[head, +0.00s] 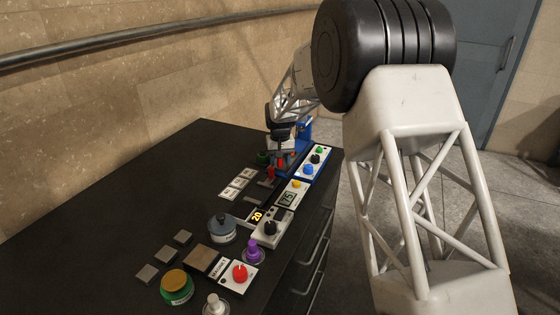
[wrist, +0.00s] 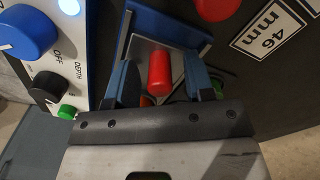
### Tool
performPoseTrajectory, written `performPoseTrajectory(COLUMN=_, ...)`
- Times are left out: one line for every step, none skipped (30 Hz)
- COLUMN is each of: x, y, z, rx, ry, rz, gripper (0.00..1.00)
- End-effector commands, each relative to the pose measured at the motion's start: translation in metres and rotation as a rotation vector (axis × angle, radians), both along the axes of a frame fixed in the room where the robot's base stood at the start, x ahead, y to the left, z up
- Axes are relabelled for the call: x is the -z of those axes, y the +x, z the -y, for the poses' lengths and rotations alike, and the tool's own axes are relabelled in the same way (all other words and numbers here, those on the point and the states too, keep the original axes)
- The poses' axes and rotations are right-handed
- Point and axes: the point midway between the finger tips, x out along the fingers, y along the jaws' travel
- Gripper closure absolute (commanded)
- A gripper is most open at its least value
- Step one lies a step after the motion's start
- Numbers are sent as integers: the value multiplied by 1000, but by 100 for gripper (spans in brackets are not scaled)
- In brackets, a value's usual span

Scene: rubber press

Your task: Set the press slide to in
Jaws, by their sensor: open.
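In the wrist view, a red cylindrical handle (wrist: 160,73) stands on a grey metal plate inside a blue frame (wrist: 175,27), which looks like the press and its slide. My gripper (wrist: 160,66) is open, with one finger on each side of the red handle. Gaps show between the handle and both fingers, so they do not clearly touch it. In the head view, the blue press (head: 304,127) stands at the far end of the dark bench, with my gripper (head: 281,146) over it. The arm and gripper hide much of the press there. Slide markings are not visible.
A white panel (wrist: 85,50) with a blue knob, a black DEPTH knob and a green button lies close left of my gripper. A second red knob (wrist: 217,6) and a "46 mm" label (wrist: 270,30) lie beyond. Several controls line the bench (head: 130,195) nearer the camera.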

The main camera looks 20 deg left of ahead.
Motion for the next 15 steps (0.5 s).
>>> performPoseTrajectory(x=1, y=0, z=0, rx=0, ry=0, rz=0, gripper=52)
performPoseTrajectory(x=1, y=0, z=0, rx=0, ry=0, rz=0, gripper=52)
performPoseTrajectory(x=1, y=0, z=0, rx=0, ry=0, rz=0, gripper=52)
performPoseTrajectory(x=1, y=0, z=0, rx=0, ry=0, rz=0, gripper=52)
performPoseTrajectory(x=1, y=0, z=0, rx=0, ry=0, rz=0, gripper=52)
performPoseTrajectory(x=1, y=0, z=0, rx=0, ry=0, rz=0, gripper=52)
performPoseTrajectory(x=1, y=0, z=0, rx=0, ry=0, rz=0, gripper=52)
performPoseTrajectory(x=1, y=0, z=0, rx=0, ry=0, rz=0, gripper=52)
performPoseTrajectory(x=1, y=0, z=0, rx=0, ry=0, rz=0, gripper=53)
performPoseTrajectory(x=1, y=0, z=0, rx=0, ry=0, rz=0, gripper=58)
performPoseTrajectory(x=1, y=0, z=0, rx=0, ry=0, rz=0, gripper=62)
performPoseTrajectory(x=1, y=0, z=0, rx=0, ry=0, rz=0, gripper=68)
performPoseTrajectory(x=1, y=0, z=0, rx=0, ry=0, rz=0, gripper=73)
performPoseTrajectory(x=1, y=0, z=0, rx=0, ry=0, rz=0, gripper=78)
performPoseTrajectory(x=1, y=0, z=0, rx=0, ry=0, rz=0, gripper=84)
